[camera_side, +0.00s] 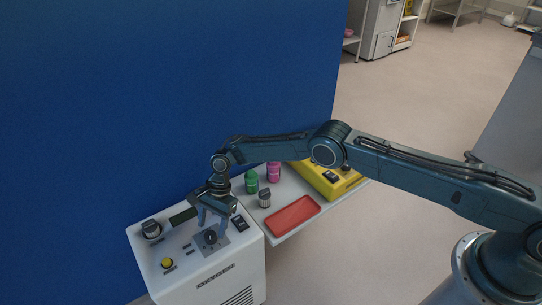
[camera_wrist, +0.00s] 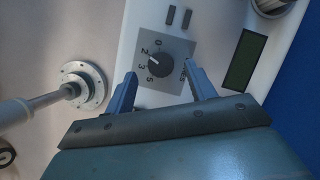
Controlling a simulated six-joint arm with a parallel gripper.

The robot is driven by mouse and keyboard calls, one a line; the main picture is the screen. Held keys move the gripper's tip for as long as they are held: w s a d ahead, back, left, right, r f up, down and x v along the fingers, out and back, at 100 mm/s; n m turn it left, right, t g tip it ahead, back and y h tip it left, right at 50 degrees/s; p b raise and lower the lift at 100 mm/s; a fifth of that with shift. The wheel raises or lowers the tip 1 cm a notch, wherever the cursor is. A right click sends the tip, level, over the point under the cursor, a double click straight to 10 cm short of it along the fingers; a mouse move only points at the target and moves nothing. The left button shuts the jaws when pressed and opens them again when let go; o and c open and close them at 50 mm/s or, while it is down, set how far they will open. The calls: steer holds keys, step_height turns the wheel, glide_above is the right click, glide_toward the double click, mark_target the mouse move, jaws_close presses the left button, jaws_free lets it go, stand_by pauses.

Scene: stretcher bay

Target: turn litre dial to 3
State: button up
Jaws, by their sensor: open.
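The litre dial is a round dark knob (camera_wrist: 159,66) on a grey square plate (camera_wrist: 177,47) marked 0, 2, 3 and 5. In the wrist view its white pointer mark appears to aim at the 2. In the side view the dial (camera_side: 211,237) sits on top of the white oxygen unit (camera_side: 217,278). My gripper (camera_wrist: 160,80) is open, with one finger on each side of the dial and a gap between the fingers and the knob. In the side view my gripper (camera_side: 211,228) points down over the dial, and its fingers partly hide the plate.
The unit also carries a dark knob (camera_side: 151,229), a yellow button (camera_side: 168,263) and a black rocker switch (camera_side: 239,223). A shelf beside it holds a red tray (camera_side: 292,214), a green canister (camera_side: 251,182) and a yellow case (camera_side: 327,179). A blue wall (camera_side: 150,90) stands behind.

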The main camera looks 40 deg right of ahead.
steer(key=v, duration=1)
steer(key=shift+r, duration=0.4)
steer(key=r+n+t+h, duration=0.1)
steer(key=t+h, duration=0.1)
steer(key=h, duration=0.2)
glide_above(210, 235)
steer(key=shift+s+d, duration=0.2)
steer(key=shift+s, duration=0.05)
steer(key=shift+n, duration=0.3)
steer(key=shift+w+a+f, duration=0.1)
steer(key=shift+w+f, duration=0.05)
steer(key=shift+f, duration=3.25)
steer(key=shift+w+a+f, duration=0.1)
steer(key=shift+f, duration=3.3)
